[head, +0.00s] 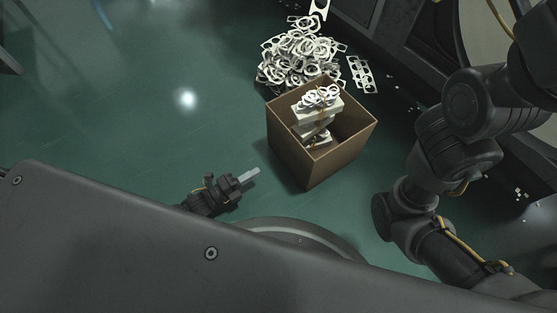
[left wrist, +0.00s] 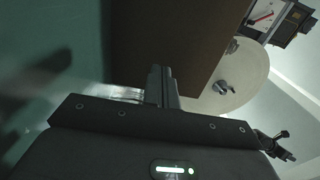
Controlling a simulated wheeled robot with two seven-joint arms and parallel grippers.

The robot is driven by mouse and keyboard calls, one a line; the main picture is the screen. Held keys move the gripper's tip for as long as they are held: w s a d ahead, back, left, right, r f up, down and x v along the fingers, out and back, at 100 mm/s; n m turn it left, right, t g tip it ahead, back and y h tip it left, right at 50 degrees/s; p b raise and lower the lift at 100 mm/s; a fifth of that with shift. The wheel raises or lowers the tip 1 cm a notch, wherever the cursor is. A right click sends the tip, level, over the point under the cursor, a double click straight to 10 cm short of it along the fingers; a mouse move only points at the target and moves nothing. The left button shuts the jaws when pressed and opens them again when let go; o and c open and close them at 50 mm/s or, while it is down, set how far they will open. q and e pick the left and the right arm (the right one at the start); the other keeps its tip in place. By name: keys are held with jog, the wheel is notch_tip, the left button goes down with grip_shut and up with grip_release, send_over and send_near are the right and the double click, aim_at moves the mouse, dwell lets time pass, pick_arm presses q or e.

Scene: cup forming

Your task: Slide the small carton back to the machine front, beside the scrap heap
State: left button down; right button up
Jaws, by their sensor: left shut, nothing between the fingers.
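The small carton (head: 304,166) is an open brown box on the green floor, beside and just in front of the scrap heap (head: 296,58) of pale punched pieces. White stacked pieces and scrap rings lie inside the carton. My left gripper (head: 253,174) is shut and empty, low to the left of the carton's near corner, with a gap of floor between them in the head view. In the left wrist view the shut fingers (left wrist: 160,84) point at a brown carton wall (left wrist: 175,40); I cannot tell whether they touch it. My right arm shows at the right, but its gripper is not visible.
The dark machine front (head: 385,55) runs along the upper right. A flat scrap strip (head: 361,74) lies between heap and machine, with small bits scattered on the floor nearby. The green floor (head: 130,110) to the left is clear.

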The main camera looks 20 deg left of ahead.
aim_at(286, 154)
pick_arm(q)
jog(key=b+x, duration=0.2)
jog(key=x, duration=0.2)
jog(key=b+x, duration=0.2)
jog(key=x, duration=0.3)
jog(key=shift+f+b, duration=0.2)
jog(key=shift+b, duration=0.15)
jog(key=shift+w+d+r, duration=0.1)
jog(key=shift+w+d, duration=0.2)
jog(key=shift+w, duration=0.1)
jog(key=shift+r, duration=0.1)
jog(key=shift+w, duration=0.1)
